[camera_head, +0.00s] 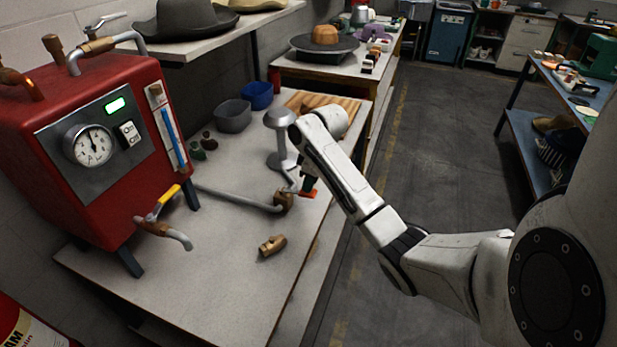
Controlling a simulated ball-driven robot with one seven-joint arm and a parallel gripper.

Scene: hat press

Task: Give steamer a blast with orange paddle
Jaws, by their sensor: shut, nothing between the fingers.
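The steamer is a red box (150,100) on legs at the left of the table, with a round gauge (90,145) and a lit green display. A grey pipe (235,198) runs from it along the table to a brass valve (284,201). The orange paddle (310,194) shows beside this valve, partly hidden by my gripper. My gripper (303,184) is shut and empty, pointing down at the paddle and valve. I cannot tell whether it touches the paddle. A yellow-handled valve (162,203) with a bent spout sits low on the steamer's front.
A grey pedestal (280,145) with a domed top stands just behind my gripper. A loose brass fitting (272,245) lies in front on the table (200,290). Grey and blue bowls (257,95) and a wooden slatted board stand behind. The front of the table is mostly clear.

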